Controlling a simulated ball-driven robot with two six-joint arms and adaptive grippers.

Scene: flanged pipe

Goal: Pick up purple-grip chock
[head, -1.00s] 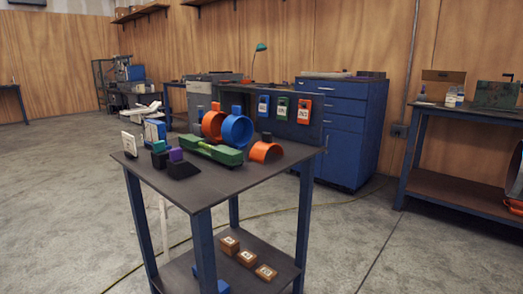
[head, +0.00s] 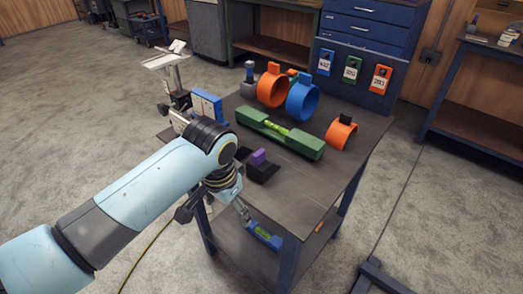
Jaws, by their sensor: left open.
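The purple-grip chock (head: 262,171) is a black wedge with a purple block grip on top. It stands on the dark table top (head: 290,200), near its left front edge, in the head view. My left gripper (head: 218,205) is open, with dark fingers spread, and points down beside the table's left front edge. It is left of and nearer than the chock, apart from it, and holds nothing that I can see. My left arm hides the table's left corner; only a dark piece shows between the arm and the chock. My right gripper is not in view.
A long green block with a bright vial (head: 278,132) lies just behind the chock. A blue level-like thing (head: 265,237) shows below the top. The table's right front is clear.

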